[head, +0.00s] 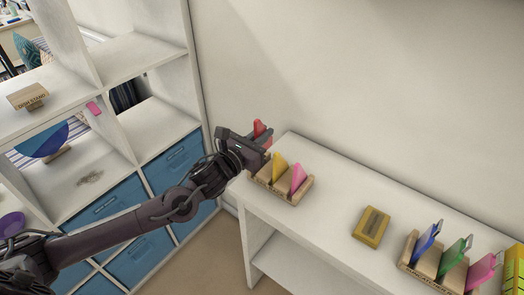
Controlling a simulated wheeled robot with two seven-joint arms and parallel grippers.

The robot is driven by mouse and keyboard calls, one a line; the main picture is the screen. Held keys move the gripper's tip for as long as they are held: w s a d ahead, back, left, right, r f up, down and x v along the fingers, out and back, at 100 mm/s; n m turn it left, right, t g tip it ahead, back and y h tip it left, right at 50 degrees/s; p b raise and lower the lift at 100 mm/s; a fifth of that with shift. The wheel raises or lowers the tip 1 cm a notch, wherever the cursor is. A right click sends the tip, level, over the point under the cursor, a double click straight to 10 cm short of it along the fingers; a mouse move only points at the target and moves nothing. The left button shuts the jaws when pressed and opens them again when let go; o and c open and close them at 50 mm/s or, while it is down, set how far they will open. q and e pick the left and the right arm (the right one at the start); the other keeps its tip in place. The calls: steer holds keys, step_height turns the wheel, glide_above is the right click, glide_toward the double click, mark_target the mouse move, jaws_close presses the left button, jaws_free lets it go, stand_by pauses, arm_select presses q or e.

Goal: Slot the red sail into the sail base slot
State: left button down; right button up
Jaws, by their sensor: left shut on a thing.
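The red sail (259,128) is in my left gripper (262,143), which is shut on it at the left end of the white table. The sail stands roughly upright, its lower part mostly hidden by the gripper. The wooden sail base (290,194) lies just below and right of the gripper. It holds a yellow sail (279,167) and a pink sail (298,176), both upright. The left end of the base is partly hidden by my gripper, so I cannot tell whether the red sail touches a slot. My right gripper is not in view.
A yellow block (371,227) lies on the white table (335,205). A wooden rack (430,275) with blue, green and pink pieces stands at the right. A shelf unit (165,60) with blue bins (173,160) is at the left. The wall is behind the table.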

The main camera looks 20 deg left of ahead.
arm_select(q)
step_height(320, 180, down, 3)
steer(key=shift+r, duration=0.1)
step_height(320, 180, down, 4)
steer(key=shift+p, duration=0.55)
steer(key=shift+f, duration=0.2)
steer(key=c, duration=2)
jaws_free()
steer(key=shift+f, duration=0.1)
steer(key=o, duration=0.5)
